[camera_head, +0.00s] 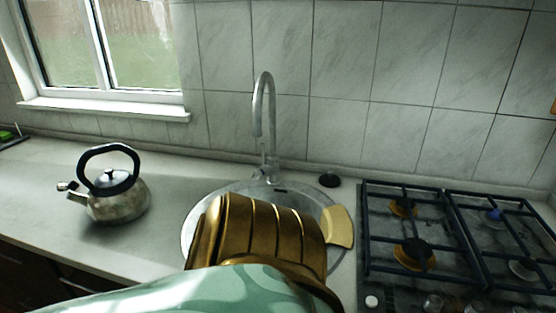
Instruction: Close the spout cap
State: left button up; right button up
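A metal kettle (118,203) with a dark arched handle (108,149) and a dark lid stands upright on the counter at the left. Its spout points left, and the small spout cap (65,186) is at the spout's tip. The cap is too small here to tell its exact angle.
A round sink (196,222) with a tall faucet (264,125) lies behind my arm. A gas hob (450,245) is at the right. A dark round plug (329,180) lies behind the sink. The counter (45,225) around the kettle is clear. A window and tiled wall stand behind.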

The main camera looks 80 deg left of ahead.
aim_at(74, 185)
jog(key=u, duration=3.9)
